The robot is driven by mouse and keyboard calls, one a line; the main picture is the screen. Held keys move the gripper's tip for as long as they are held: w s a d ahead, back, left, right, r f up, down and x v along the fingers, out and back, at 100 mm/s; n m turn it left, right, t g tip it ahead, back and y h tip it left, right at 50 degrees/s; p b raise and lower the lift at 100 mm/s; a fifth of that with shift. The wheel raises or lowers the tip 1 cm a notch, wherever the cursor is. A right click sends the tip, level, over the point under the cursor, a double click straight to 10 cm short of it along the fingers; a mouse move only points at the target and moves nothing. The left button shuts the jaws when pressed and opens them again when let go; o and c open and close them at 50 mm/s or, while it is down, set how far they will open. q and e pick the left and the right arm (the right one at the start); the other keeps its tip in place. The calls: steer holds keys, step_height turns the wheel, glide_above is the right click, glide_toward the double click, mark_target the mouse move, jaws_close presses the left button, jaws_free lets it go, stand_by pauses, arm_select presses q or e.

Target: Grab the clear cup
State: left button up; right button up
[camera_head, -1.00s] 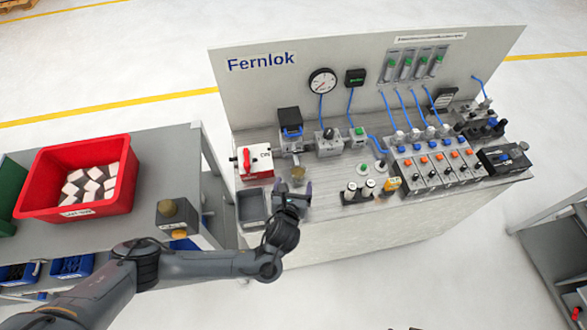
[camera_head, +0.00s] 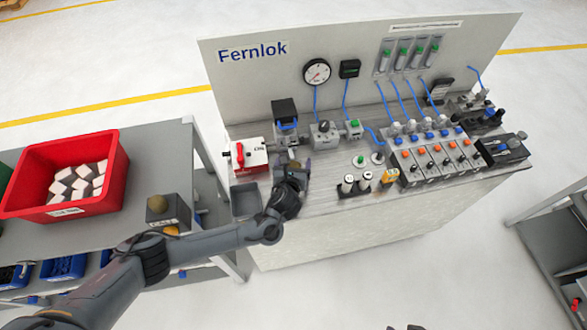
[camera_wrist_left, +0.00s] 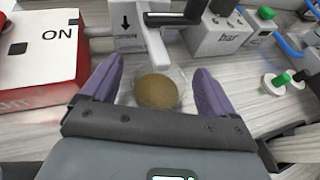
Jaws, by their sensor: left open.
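The clear cup (camera_wrist_left: 160,90) holds something brown and stands on the bench top, seen in the left wrist view under a grey spout-like part. My left gripper (camera_wrist_left: 160,88) is open, with one purple finger on each side of the cup. Whether the fingers touch the cup I cannot tell. In the head view my left gripper (camera_head: 293,172) is at the front of the bench and mostly hides the cup.
A red and white switch box (camera_head: 249,156) stands left of the gripper, and a grey bin (camera_head: 245,202) lies close beside it. A red crate (camera_head: 70,172) sits on the left table.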

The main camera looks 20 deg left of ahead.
arm_select(q)
steer(key=c, duration=1)
steer(key=shift+r, duration=0.1)
steer(key=shift+c, duration=0.2)
